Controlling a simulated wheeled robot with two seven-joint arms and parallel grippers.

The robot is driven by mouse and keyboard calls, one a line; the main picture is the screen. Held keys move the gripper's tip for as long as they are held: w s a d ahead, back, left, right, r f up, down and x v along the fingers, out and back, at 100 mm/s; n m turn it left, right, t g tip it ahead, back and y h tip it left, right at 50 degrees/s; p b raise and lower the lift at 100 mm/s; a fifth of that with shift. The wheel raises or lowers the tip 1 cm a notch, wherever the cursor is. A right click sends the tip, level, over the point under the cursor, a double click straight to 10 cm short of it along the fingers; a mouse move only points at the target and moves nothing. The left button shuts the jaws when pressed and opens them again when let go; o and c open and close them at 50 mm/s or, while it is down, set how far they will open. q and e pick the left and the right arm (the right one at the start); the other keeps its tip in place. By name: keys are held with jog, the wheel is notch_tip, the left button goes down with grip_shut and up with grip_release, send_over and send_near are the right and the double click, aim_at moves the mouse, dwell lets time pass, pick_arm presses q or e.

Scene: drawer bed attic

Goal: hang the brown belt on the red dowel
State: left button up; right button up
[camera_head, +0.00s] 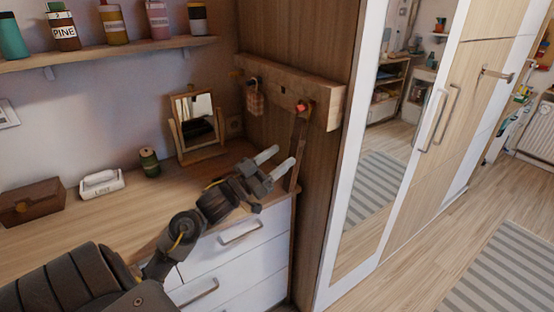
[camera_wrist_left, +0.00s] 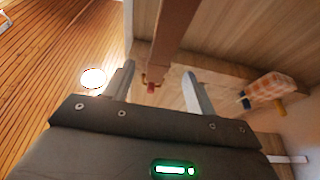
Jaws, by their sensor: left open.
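The brown belt (camera_head: 297,140) hangs down from the red dowel (camera_head: 300,107) on the wooden peg board. In the left wrist view the belt (camera_wrist_left: 174,35) is a broad strap, with a brassy buckle at the red dowel (camera_wrist_left: 152,87). My left gripper (camera_head: 276,161) is open, just left of and below the dowel, its fingers pointing toward the belt's lower part. In the left wrist view the belt's buckle end shows between the spread fingers of my left gripper (camera_wrist_left: 160,84); no grip on it is visible. My right gripper is out of view.
The peg board (camera_head: 325,96) also carries a checked cloth item (camera_head: 255,102) on a dark peg. A small mirror (camera_head: 196,120), a green jar (camera_head: 149,162), a white box (camera_head: 101,184) and a brown case (camera_head: 32,201) stand on the dresser. A mirrored wardrobe (camera_head: 340,200) stands right.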

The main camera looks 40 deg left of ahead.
pick_arm(q)
jog(key=shift+s+a+f, duration=0.1)
jog(key=shift+s+f, duration=0.15)
jog(key=shift+s, duration=0.05)
jog(key=b+v, duration=0.2)
jog(key=v, duration=0.8)
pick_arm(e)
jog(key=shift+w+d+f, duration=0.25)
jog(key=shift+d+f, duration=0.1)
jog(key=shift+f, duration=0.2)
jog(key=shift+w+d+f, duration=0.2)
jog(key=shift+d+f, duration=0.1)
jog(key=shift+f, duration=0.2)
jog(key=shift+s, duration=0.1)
